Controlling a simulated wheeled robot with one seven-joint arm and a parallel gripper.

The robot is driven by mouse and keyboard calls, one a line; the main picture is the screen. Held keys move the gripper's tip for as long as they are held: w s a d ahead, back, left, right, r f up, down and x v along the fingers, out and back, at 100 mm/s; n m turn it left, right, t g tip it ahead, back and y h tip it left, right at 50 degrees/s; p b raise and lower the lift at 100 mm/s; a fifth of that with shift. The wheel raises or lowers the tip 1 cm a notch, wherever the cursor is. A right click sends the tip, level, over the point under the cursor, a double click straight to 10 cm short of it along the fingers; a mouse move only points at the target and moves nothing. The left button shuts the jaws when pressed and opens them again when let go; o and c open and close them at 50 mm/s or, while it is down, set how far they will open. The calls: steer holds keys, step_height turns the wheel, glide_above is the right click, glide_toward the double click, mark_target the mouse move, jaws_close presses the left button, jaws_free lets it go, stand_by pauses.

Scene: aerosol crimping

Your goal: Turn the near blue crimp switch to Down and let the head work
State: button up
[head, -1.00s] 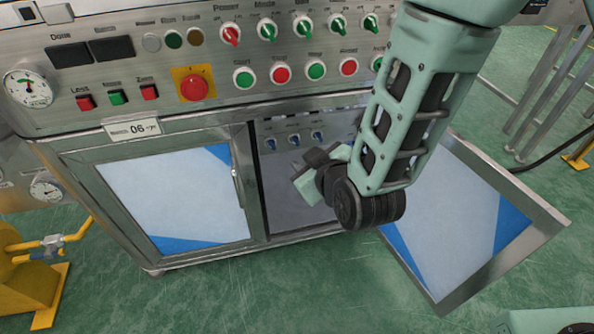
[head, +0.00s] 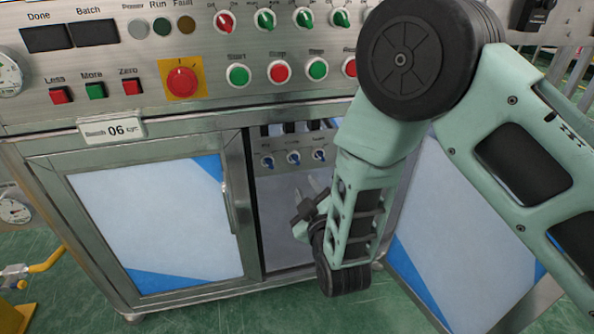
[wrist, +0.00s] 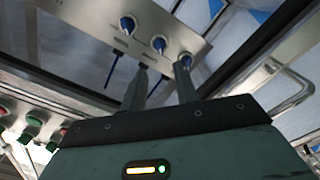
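Three blue crimp switches, a left one (head: 267,162), a middle one (head: 293,157) and a right one (head: 319,155), sit in a row on a metal strip inside the open cabinet bay. The wrist view shows the same row as blue knobs (wrist: 127,24), (wrist: 159,44) and (wrist: 186,60); which one is the near switch I cannot tell. My gripper (head: 306,190) is in the bay below the strip, fingers pointing up. In the wrist view my gripper (wrist: 161,68) is open and empty, its fingertips apart and short of the middle knob. The switch labels are too small to read.
A closed door (head: 155,225) with a handle lies left of the bay. An open door (head: 455,255) swings out at the right, behind my arm. Above are the panel with a red stop button (head: 181,82) and rows of red and green controls.

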mark_target(295, 163)
steer(key=b+x, duration=0.2)
steer(key=x, duration=0.8)
jaws_close()
